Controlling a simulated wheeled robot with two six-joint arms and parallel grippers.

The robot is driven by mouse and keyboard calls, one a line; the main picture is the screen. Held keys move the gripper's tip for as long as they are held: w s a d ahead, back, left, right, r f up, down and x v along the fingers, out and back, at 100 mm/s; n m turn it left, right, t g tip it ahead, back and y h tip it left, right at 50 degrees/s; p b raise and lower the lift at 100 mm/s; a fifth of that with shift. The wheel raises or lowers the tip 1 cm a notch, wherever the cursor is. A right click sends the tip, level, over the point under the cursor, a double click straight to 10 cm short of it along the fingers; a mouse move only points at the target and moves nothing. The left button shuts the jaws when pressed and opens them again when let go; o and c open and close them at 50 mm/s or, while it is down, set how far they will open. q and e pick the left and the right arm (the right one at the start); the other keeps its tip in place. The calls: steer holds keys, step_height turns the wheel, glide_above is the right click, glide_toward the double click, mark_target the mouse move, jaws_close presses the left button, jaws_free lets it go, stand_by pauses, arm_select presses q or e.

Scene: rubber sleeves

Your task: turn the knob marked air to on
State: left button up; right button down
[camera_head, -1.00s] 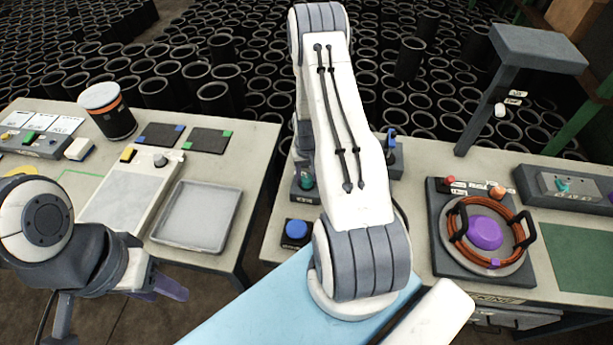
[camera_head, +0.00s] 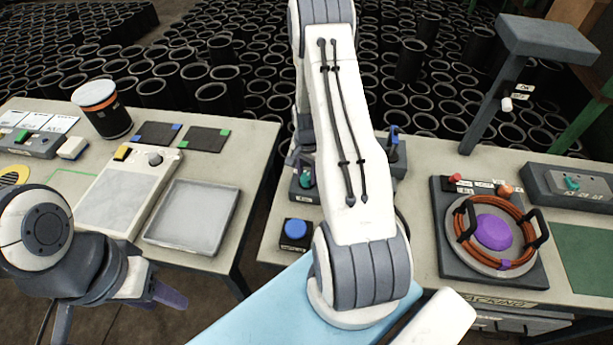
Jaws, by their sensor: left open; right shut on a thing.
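A teal knob (camera_head: 307,181) sits on a dark box at the left end of the right-hand table, partly hidden by my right arm. Its label is too small to read. My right gripper (camera_head: 299,166) is mostly hidden behind my white arm link; its dark part shows right at this teal knob, and it is shut on it. Another teal knob (camera_head: 572,183) is on a grey panel at the far right, with unreadable marks. My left gripper (camera_head: 170,294), with purple fingers, is open and empty in front of the left table.
A blue button (camera_head: 295,229) stands in front of the knob box. A round fixture with orange cable (camera_head: 462,245) and a purple hub (camera_head: 494,231) lies to the right. A grey post lamp (camera_head: 485,120) rises behind. A tray (camera_head: 192,217) is on the left table.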

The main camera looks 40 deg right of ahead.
mark_target(307, 176)
steer(key=shift+m+b, duration=0.35)
steer(key=shift+m, duration=0.75)
steer(key=shift+c, duration=1.7)
jaws_free()
steer(key=shift+r, duration=0.1)
steer(key=shift+r, duration=0.35)
step_height(307, 176, up, 10)
steer(key=b, duration=0.2)
steer(key=shift+f, duration=0.2)
